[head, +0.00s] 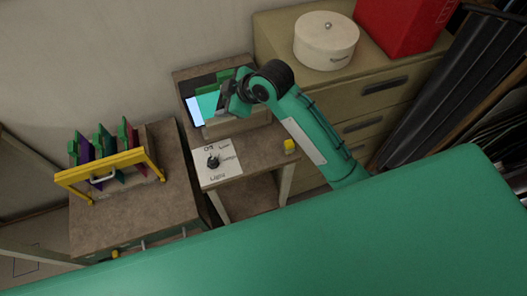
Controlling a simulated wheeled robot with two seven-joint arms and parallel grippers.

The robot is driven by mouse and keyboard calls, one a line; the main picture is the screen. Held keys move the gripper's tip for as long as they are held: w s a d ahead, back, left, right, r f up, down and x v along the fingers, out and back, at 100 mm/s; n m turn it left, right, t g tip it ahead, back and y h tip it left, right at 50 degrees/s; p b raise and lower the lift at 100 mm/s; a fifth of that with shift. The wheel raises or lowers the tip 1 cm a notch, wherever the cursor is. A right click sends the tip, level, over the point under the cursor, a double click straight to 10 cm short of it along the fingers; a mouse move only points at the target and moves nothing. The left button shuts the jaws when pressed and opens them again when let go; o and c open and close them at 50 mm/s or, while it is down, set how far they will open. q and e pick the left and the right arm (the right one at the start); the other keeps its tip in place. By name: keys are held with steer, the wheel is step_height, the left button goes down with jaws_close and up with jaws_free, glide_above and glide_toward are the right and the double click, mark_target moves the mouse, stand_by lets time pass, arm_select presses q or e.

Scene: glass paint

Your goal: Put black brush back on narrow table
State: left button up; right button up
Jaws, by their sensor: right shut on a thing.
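The narrow table (241,139) has a brown top and stands in the middle of the head view, against the wall. My right gripper (228,98) is above its back part, beside a lit screen and an open box. It is shut on a small dark thing, mostly hidden by the gripper and wrist. I cannot make out clearly whether this is the black brush. No other brush can be made out. My left gripper is out of view.
A white panel (222,172) marked "Light", with a dark knob, and a small yellow thing (289,146) are on the narrow table's front. Left, a brown table (130,212) carries a yellow rack (75,178) of coloured panels. Right, a drawer cabinet (372,98) bears a round box (322,52) and a red box (402,22).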

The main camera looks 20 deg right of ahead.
steer(key=shift+a+n+g, duration=0.4)
steer(key=shift+n+g, duration=0.1)
steer(key=shift+g, duration=0.1)
steer(key=shift+s+a+n+g+p, duration=0.1)
steer(key=shift+s+n+g+p, duration=0.25)
steer(key=shift+g, duration=0.25)
steer(key=shift+s+d+f+n+g+p, duration=0.2)
steer(key=shift+s+d+n+g+p, duration=0.1)
steer(key=shift+s+d+n+g, duration=0.65)
steer(key=s+d+r+n+g+h, duration=0.1)
steer(key=s+d+g, duration=0.2)
steer(key=d, duration=0.3)
steer(key=f+p, duration=0.3)
steer(key=f, duration=0.6)
steer(key=f+p, duration=0.3)
steer(key=f, duration=0.6)
steer(key=shift+s+d+f+p, duration=0.2)
steer(key=shift+f+p, duration=0.15)
steer(key=shift+f, duration=0.6)
steer(key=shift+f, duration=0.1)
